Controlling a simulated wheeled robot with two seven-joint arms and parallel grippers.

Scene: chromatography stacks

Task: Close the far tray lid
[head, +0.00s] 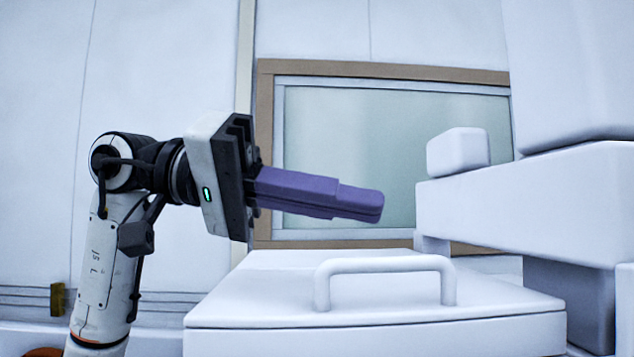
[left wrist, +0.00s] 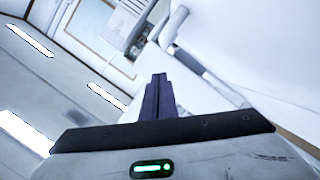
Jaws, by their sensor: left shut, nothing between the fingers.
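A white, flat-topped tray piece (head: 250,310) with a raised bar handle (head: 385,264) stands at the lower middle of the head view. Its top looks level. I cannot tell whether this is the far tray lid, or whether a lid stands open. My left gripper (head: 382,206) has purple fingers pressed together, empty, and points right. In the head view it appears above and behind the handle, apart from it. The shut fingers also show in the left wrist view (left wrist: 159,78). My right gripper is not in view.
A large white instrument (head: 530,195) with overhanging blocks fills the right side, close to the fingertips in the picture. A brown-framed window (head: 390,150) is in the back wall. Free air lies above the handle and left of the instrument.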

